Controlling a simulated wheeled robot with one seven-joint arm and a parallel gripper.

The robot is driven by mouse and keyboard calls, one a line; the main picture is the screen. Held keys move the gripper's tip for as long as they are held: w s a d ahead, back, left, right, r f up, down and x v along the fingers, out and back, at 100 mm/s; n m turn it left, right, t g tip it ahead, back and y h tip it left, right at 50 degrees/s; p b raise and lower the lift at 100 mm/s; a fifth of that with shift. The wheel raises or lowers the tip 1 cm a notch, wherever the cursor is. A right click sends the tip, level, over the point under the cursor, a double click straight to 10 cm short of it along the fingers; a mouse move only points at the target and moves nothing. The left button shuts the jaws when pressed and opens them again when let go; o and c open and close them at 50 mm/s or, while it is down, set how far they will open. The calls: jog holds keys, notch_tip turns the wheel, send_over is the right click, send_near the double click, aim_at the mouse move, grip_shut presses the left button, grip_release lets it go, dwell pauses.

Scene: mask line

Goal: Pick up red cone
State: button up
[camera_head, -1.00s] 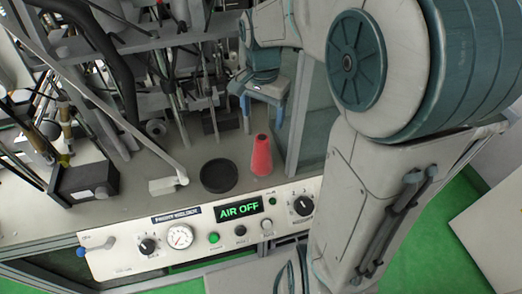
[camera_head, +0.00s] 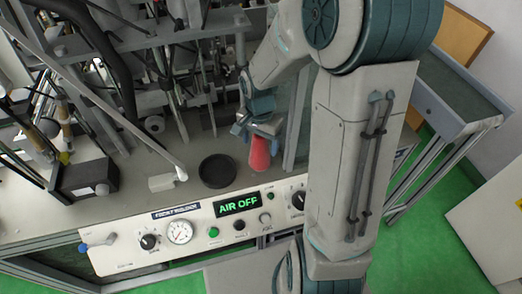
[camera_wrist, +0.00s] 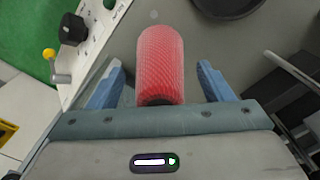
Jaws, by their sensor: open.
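The red cone (camera_head: 260,155) stands on the grey machine table near the control panel, its upper part hidden behind my gripper in the head view. My gripper (camera_head: 258,130) is at the cone. In the wrist view the red cone (camera_wrist: 162,65) lies between the two blue fingers of my gripper (camera_wrist: 160,85). The fingers are open, with a gap visible on each side of the cone. I cannot tell whether the cone is touched.
A black round dish (camera_head: 217,171) sits just left of the cone. The control panel (camera_head: 195,227) with knobs and a gauge runs along the front edge. A dark box (camera_head: 88,180) stands further left. Machine rods and a glass side panel stand close behind and right.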

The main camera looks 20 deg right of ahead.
jog(key=c, duration=1.2)
jog(key=shift+r, duration=0.1)
